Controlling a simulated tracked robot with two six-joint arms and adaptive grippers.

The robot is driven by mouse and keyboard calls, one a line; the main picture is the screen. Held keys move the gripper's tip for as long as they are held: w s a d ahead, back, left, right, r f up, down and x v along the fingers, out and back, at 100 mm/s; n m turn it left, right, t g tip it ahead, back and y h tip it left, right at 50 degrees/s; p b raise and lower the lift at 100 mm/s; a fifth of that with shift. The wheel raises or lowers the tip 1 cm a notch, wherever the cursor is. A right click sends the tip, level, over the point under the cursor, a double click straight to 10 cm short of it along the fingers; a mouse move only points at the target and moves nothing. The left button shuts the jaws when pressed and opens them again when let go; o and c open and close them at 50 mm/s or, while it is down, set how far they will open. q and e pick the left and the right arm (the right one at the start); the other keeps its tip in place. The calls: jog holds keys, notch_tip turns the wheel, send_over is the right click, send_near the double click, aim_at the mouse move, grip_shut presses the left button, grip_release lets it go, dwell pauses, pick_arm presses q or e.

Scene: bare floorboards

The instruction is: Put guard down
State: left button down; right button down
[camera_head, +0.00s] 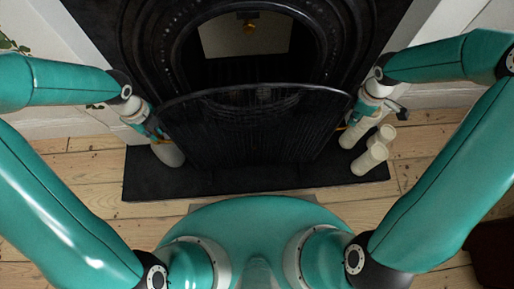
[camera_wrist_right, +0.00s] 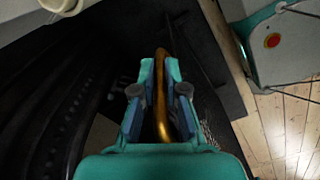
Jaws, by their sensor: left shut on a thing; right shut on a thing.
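The guard (camera_head: 250,130) is a dark, see-through mesh screen with a curved top edge, standing upright in front of the fireplace opening. My left gripper (camera_head: 157,131) is at its left side and shut on it, though its fingertips are hard to make out. My right gripper (camera_head: 352,117) is at its right side. In the right wrist view, my right gripper (camera_wrist_right: 160,78) is shut around the guard's brass handle (camera_wrist_right: 163,105). The guard's lower edge is dark against the black hearth (camera_head: 150,187), so I cannot tell whether it touches.
White candles (camera_head: 369,158) stand on the hearth right of the guard, close to my right gripper. A pale cylinder (camera_head: 170,154) stands below my left gripper. The black fireplace (camera_head: 340,40) is behind. The hearth's front strip and the floorboards (camera_head: 90,170) are clear.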

pick_arm(q)
jog(key=shift+f+b, duration=0.45)
jog(key=shift+f, duration=0.15)
pick_arm(e)
jog(key=shift+f, duration=0.6)
pick_arm(q)
jog(key=c, duration=1.6)
grip_release()
jog(key=shift+f, duration=0.1)
jog(key=shift+c, duration=0.2)
pick_arm(e)
jog(key=c, duration=1.6)
grip_release()
jog(key=shift+f, duration=0.1)
jog(key=shift+c, duration=0.2)
pick_arm(q)
jog(key=o, duration=0.4)
pick_arm(e)
jog(key=o, duration=0.4)
pick_arm(q)
jog(key=shift+o, duration=0.2)
pick_arm(e)
jog(key=shift+o, duration=0.2)
pick_arm(q)
jog(key=shift+r, duration=0.2)
